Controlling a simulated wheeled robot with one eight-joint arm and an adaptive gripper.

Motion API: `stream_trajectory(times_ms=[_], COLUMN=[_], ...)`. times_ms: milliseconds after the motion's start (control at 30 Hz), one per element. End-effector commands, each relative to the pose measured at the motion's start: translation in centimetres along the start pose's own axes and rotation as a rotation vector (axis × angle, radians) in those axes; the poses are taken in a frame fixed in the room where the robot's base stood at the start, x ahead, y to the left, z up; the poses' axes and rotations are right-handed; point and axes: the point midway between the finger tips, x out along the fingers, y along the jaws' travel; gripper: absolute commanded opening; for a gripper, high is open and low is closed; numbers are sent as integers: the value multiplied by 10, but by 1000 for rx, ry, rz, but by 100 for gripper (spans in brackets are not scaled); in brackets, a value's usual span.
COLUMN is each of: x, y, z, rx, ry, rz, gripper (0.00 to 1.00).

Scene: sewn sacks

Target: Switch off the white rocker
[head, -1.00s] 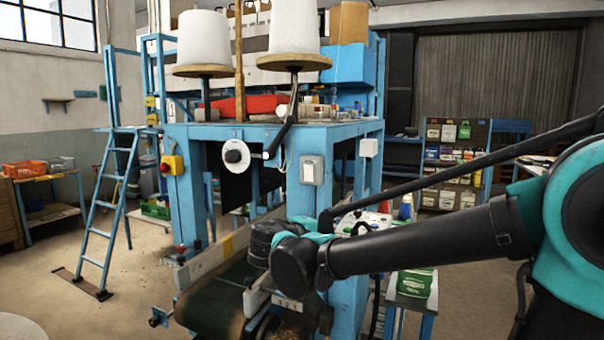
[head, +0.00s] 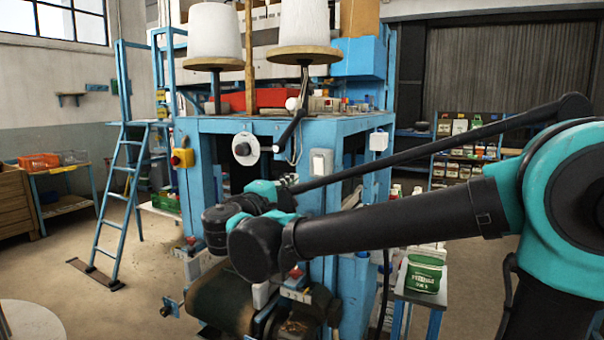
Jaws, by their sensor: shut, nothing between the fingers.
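The white rocker (head: 321,162) is on a pale switch box fixed to the front of the blue machine frame, right of a round white dial. It is too small to tell which way it is tipped. My arm reaches in from the right and folds back at a dark elbow. My gripper (head: 289,180) is small in view beyond the teal wrist, just left of and below the switch box. Its fingers look shut and empty. I cannot tell whether they touch anything; they look apart from the rocker.
The blue machine frame (head: 215,125) carries two large white thread cones. A yellow box with a red button (head: 182,158) is on its left post. A second white box (head: 378,141) is at the right corner. A conveyor belt (head: 222,298) lies below my arm. A green-labelled sack (head: 424,274) stands right.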

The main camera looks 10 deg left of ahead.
Motion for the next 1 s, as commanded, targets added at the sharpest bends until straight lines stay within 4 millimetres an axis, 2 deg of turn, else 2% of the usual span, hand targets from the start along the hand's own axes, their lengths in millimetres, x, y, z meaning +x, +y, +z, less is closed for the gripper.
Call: stream_trajectory(times_ms=[600,800,1000], x=[109,129,134], y=[0,0,0], z=[1,0,0], rx=[0,0,0], ry=[-4,-1,-1], rz=[-1,-1,-1], gripper=[0,0,0])
